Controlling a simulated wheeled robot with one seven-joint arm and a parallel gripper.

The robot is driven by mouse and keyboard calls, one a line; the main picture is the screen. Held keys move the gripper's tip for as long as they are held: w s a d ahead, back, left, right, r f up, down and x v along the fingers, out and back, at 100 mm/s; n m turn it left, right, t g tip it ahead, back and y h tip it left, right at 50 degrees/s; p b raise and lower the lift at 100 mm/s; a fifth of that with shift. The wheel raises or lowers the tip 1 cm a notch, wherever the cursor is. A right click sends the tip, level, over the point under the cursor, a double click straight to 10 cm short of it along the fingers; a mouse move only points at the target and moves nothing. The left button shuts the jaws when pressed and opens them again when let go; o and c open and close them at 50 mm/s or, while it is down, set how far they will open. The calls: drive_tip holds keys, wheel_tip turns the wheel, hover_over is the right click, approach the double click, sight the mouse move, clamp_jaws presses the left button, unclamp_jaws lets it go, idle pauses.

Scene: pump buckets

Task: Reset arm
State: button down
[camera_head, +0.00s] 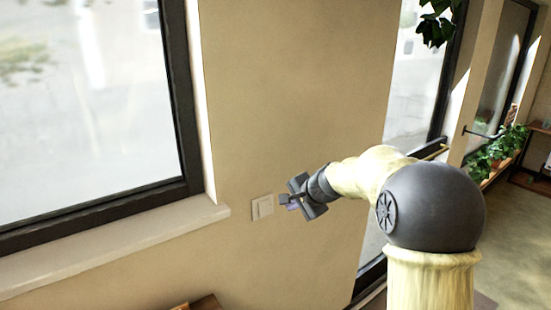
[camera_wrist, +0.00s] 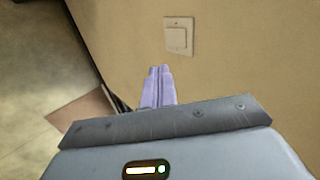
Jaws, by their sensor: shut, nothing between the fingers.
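My gripper (camera_head: 287,201) is at the end of my arm in the head view, close to the beige wall and just right of a white light switch. In the wrist view my gripper's two purple fingers (camera_wrist: 159,72) lie side by side, shut, with nothing between them. The light switch (camera_head: 262,207) is a square rocker plate on the wall. It also shows in the wrist view (camera_wrist: 179,37), above and slightly right of the fingertips, apart from them in the picture. I cannot tell the exact gap between fingertips and wall.
A dark-framed window with a pale sill (camera_head: 130,238) is at the left. Another window (camera_head: 408,85) and a shelf with green plants (camera_head: 492,152) are at the right. A brown piece (camera_wrist: 85,112) stands low by the wall. Open floor (camera_wrist: 35,60) shows beyond it.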

drive_tip(key=s+d+f+n+g+h, duration=0.1)
drive_tip(key=s+d+f+n, duration=0.1)
drive_tip(key=s, duration=0.8)
drive_tip(key=s+d+f+n+g+h, duration=0.2)
drive_tip(key=s+f+n, duration=0.3)
drive_tip(key=s, duration=0.5)
drive_tip(key=s+d+f+n+g+h, duration=0.1)
drive_tip(key=s+d+f+n+g, duration=0.1)
drive_tip(key=s, duration=0.8)
wheel_tip(320, 180, down, 4)
drive_tip(key=shift+d+r+n+h, duration=0.25)
drive_tip(key=shift+d+n+h, duration=0.15)
drive_tip(key=shift+d+n, duration=0.5)
drive_tip(key=shift+d, duration=0.2)
